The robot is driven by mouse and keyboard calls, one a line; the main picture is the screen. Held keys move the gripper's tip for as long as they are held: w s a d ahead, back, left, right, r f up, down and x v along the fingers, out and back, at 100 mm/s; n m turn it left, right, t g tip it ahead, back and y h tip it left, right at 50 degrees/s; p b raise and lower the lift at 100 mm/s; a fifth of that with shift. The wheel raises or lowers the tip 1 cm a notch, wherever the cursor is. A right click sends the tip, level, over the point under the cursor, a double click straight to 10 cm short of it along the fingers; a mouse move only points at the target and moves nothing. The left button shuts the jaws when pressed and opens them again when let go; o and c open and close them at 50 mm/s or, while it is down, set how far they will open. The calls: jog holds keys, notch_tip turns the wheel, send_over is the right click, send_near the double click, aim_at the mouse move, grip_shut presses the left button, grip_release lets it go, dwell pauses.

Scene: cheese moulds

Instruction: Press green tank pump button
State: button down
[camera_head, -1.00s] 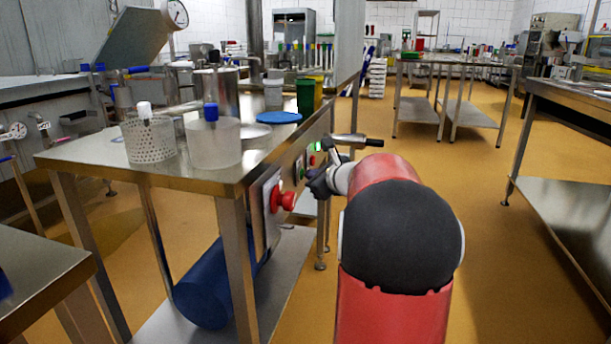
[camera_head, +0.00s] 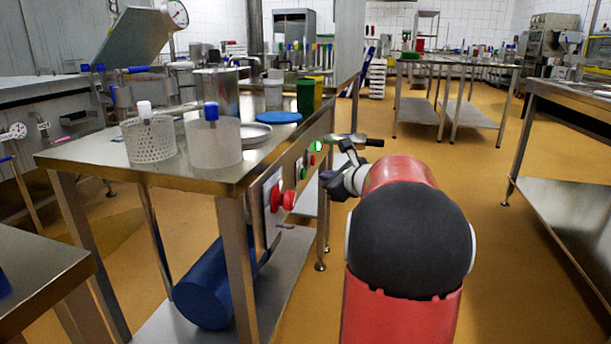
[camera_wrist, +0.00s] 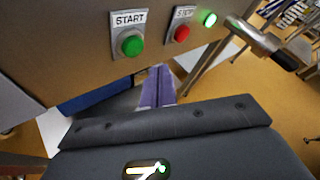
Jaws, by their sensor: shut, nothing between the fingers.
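The green START button (camera_wrist: 132,45) sits under a START label on the metal panel at the table's side. It shows small in the head view (camera_head: 303,173). The red STOP button (camera_wrist: 182,33) is to its right, with a lit green lamp (camera_wrist: 209,19) beyond. My gripper (camera_wrist: 158,78) is shut and empty, its purple-grey fingers showing below the two buttons in the wrist view. In the head view my gripper (camera_head: 327,179) is just right of the panel, with a visible gap to the green button.
A large red knob (camera_head: 288,200) juts from the panel's near end. A metal handle (camera_head: 360,141) sticks out past the lamp. The steel table (camera_head: 90,158) bears a white perforated mould (camera_head: 149,142) and other containers.

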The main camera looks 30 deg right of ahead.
jog(key=shift+s+d, duration=0.95)
jog(key=shift+s, duration=0.2)
